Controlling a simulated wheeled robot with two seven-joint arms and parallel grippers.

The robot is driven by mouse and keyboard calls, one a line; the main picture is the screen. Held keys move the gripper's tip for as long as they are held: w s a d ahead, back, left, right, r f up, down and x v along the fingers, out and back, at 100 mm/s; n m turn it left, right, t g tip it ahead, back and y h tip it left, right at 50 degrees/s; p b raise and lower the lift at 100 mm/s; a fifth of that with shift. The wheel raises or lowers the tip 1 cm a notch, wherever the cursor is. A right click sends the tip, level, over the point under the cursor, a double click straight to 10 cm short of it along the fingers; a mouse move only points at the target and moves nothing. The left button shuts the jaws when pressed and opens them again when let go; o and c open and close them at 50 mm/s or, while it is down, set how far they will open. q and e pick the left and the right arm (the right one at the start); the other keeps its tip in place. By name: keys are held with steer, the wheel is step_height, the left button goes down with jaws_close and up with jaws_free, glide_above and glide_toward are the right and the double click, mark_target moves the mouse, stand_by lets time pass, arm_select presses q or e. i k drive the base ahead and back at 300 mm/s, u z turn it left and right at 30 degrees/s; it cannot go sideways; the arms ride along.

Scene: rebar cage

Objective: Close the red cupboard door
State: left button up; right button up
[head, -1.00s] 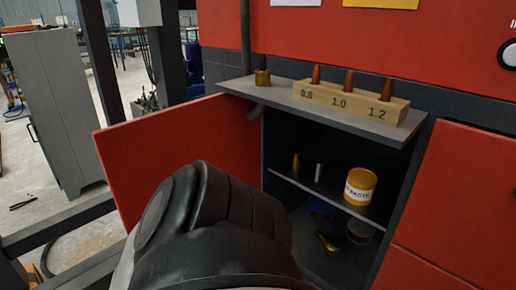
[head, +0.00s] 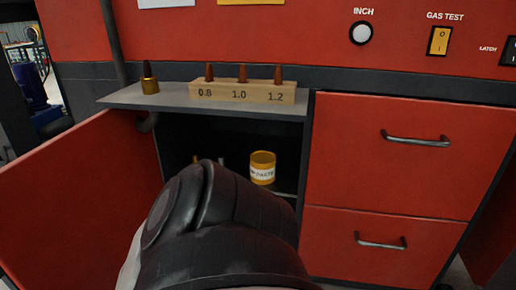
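The red cupboard door (head: 85,200) stands open at the left, swung out towards me from the left side of the dark cupboard opening (head: 190,135). Its lower edge runs out of the picture. Inside the cupboard, a yellow paste tin (head: 262,168) stands on a shelf. A large dark link of my own arm fills the bottom middle and hides the lower cupboard and part of the door's inner side. Neither gripper shows, and I see no contact with the door.
A grey ledge (head: 180,97) above the opening carries a wooden block (head: 243,92) with several copper tips and a brass piece (head: 149,80). Two red drawers with handles (head: 415,138) (head: 380,242) are at the right.

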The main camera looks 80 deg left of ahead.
mark_target(73, 207)
steer(key=k, duration=1.9)
steer(key=u, duration=1.75)
